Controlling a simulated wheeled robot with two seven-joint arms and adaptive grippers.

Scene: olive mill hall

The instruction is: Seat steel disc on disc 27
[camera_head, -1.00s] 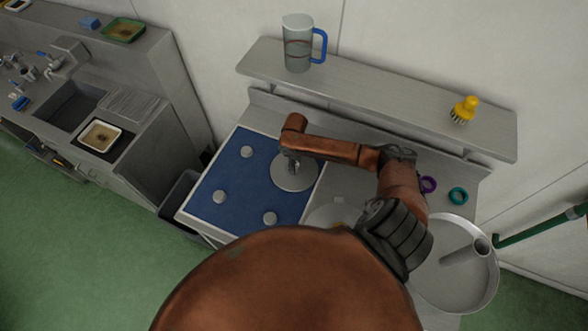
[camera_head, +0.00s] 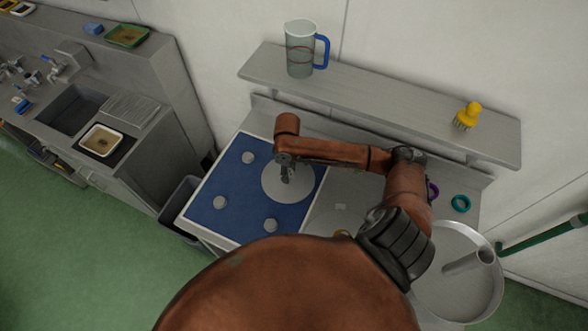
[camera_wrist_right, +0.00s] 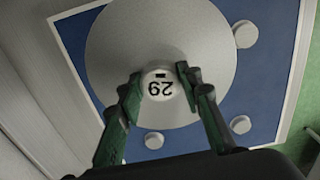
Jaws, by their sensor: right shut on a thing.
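A round grey steel disc (camera_head: 272,190) is over the right part of the blue mat (camera_head: 237,205). My right gripper (camera_head: 287,177) is shut on the disc's central hub, coming from above. In the wrist view the steel disc (camera_wrist_right: 120,45) fills the middle, and the right gripper (camera_wrist_right: 158,88) has one finger on each side of the hub. The hub's dark number shows upside down; I cannot read it surely. Whatever lies under the disc is hidden, and I cannot tell whether the disc touches it. My left gripper is not in view.
Three small grey knobs stand on the mat, at the back (camera_head: 248,158), left (camera_head: 220,202) and front (camera_head: 271,225). A shelf (camera_head: 400,105) behind bears a jug (camera_head: 300,50) and a yellow brush (camera_head: 467,116). A round steel pan (camera_head: 425,300) and a teal ring (camera_head: 460,203) are right.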

